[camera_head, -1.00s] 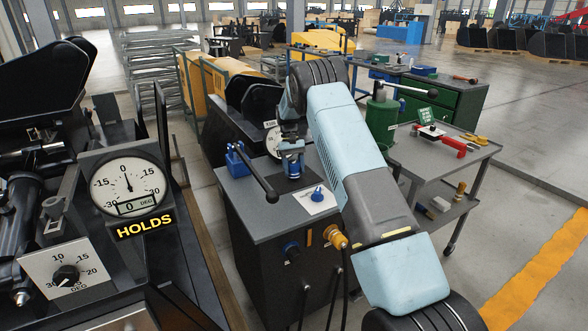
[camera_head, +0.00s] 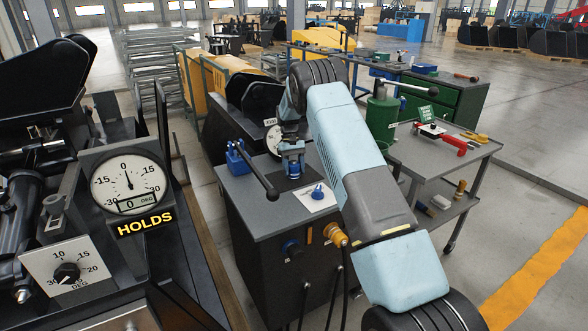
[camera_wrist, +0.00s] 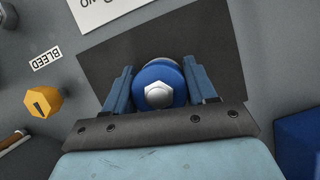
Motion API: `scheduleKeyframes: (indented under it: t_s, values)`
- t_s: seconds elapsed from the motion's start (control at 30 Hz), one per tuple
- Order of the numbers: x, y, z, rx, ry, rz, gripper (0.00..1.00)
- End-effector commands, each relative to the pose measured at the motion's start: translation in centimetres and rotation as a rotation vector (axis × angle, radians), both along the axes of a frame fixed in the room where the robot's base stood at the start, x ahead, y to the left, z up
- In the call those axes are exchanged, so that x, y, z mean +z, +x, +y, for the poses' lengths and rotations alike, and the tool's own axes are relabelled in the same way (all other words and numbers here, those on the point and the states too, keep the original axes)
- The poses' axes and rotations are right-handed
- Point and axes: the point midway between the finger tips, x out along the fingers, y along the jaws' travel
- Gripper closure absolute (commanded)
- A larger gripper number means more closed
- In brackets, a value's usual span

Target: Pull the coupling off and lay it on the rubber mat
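The coupling (camera_wrist: 160,78) is a blue round piece with a pale hex end facing the wrist camera. It sits between the two blue-grey fingers of my gripper (camera_wrist: 159,84), which close against its sides. In the head view my gripper (camera_head: 291,158) points down over the bench top, and a bit of blue shows between its fingers. A dark square sheet (camera_wrist: 95,60), seemingly the rubber mat, lies below the fingers; it also shows in the head view (camera_head: 284,184). Whether the coupling touches it or is joined to anything beneath is hidden.
A white card with a blue knob (camera_head: 318,192) lies in front of the dark sheet. A blue block (camera_head: 238,158) with a long black lever (camera_head: 258,175) stands to its left. A yellow fitting (camera_wrist: 43,102) sits beside a BLEED label. A gauge panel (camera_head: 128,185) reads 0 and HOLDS.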

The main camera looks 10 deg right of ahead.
Motion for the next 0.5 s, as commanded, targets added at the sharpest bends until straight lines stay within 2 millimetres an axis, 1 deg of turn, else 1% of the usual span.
scheduleKeyframes:
  t_s: [0.03,0.3,0.5]
  values:
    - [0.01,-0.01,0.0,0.0,0.0,0.0,0.39]
    - [0.01,-0.01,0.01,0.0,0.0,0.0,0.14]
    - [0.0,-0.01,0.01,0.0,0.0,0.0,0.14]
